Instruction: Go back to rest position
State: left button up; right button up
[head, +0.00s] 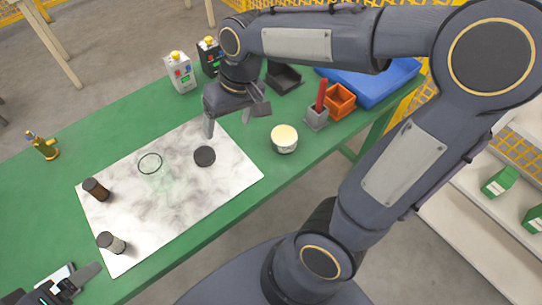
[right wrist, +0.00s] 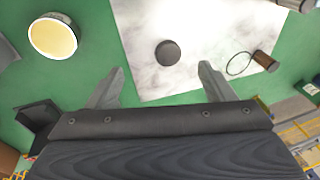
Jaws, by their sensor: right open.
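My right gripper (head: 229,120) is open and empty above the back right part of the marbled mat. Both of its fingers show apart in the right wrist view (right wrist: 160,80), with nothing between them. A dark round disc (head: 204,156) lies on the mat in front of it and also shows in the right wrist view (right wrist: 168,53). My left gripper (head: 75,283) is at the bottom left corner, partly cut off by the picture edge. One of its fingers points right over the table; I cannot tell how its jaws stand.
The marbled mat (head: 170,215) on the green table (head: 40,195) carries a thin black ring (head: 150,163) and two dark-capped cylinders (head: 96,189) (head: 111,243). A cream-topped tub (head: 284,139), orange bin (head: 339,100) and blue tray (head: 375,85) stand right. A brass fitting (head: 42,146) stands left.

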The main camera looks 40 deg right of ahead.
jog(key=s+d+m+t+y, duration=0.1)
jog(key=s+t, duration=0.3)
jog(key=s, duration=1)
jog(key=shift+d+f+m, duration=0.2)
jog(key=shift+d+m, duration=0.1)
